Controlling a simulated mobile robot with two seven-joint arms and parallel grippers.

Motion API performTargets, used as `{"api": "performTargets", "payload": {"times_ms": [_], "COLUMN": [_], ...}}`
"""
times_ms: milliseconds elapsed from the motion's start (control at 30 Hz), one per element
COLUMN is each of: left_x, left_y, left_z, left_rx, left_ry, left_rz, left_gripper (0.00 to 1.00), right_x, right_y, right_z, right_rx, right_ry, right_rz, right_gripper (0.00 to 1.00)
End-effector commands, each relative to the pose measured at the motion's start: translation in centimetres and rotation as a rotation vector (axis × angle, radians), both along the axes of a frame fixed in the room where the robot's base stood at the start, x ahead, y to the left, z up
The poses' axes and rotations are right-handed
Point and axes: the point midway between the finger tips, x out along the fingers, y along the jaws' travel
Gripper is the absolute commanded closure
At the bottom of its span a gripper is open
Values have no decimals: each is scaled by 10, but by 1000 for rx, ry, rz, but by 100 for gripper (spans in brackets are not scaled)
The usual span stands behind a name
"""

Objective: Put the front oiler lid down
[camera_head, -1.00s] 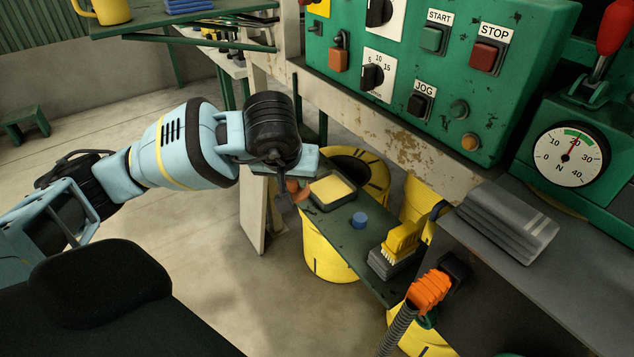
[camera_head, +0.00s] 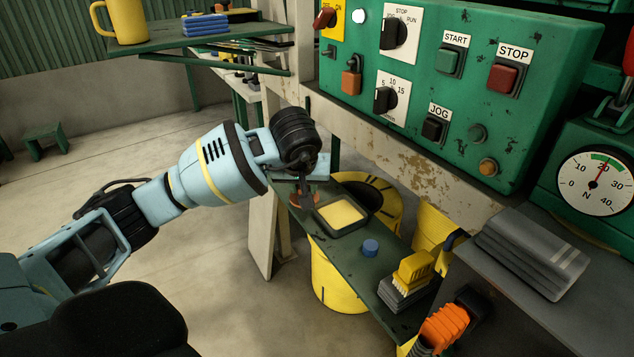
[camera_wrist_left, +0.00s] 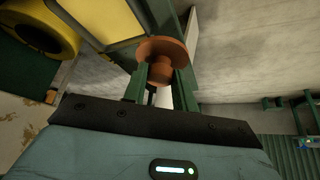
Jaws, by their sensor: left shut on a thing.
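The oiler lid is a copper-orange disc with a short round knob. In the left wrist view the lid (camera_wrist_left: 163,50) is between the two green fingers of my left gripper (camera_wrist_left: 160,88), which is shut on its knob. In the head view the lid (camera_head: 301,201) is at the tip of my left gripper (camera_head: 304,188), at the left end of a narrow green shelf, beside a tray with a yellow pad. Whether the lid touches the shelf cannot be told. The oiler body cannot be made out. My right gripper is out of view.
The dark tray (camera_head: 324,222) with the yellow pad, a small blue cap (camera_head: 370,247) and a yellow brush (camera_head: 414,268) are on the shelf. Yellow hose coils (camera_head: 335,283) are below and behind it. A green control panel (camera_head: 425,75) overhangs.

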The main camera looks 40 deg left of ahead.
Motion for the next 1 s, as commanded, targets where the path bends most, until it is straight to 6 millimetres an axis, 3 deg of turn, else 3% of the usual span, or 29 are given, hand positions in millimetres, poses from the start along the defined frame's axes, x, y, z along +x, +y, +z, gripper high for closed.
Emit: {"api": "performTargets", "payload": {"times_ms": [200, 400, 833, 1000], "left_x": [37, 60, 72, 71], "left_y": [8, 13, 16, 15], "left_z": [-3, -6, -7, -32], "left_rx": [-4, -3, -2, -2], "left_ry": [0, -1, 0, 4], "left_rz": [2, 1, 0, -1], "left_gripper": [94, 94, 94, 94], "right_x": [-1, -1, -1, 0], "right_y": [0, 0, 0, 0], "right_z": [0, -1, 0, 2], "right_rx": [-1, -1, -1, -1], "right_ry": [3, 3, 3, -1], "right_rz": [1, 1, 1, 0], "right_gripper": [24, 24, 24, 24]}}
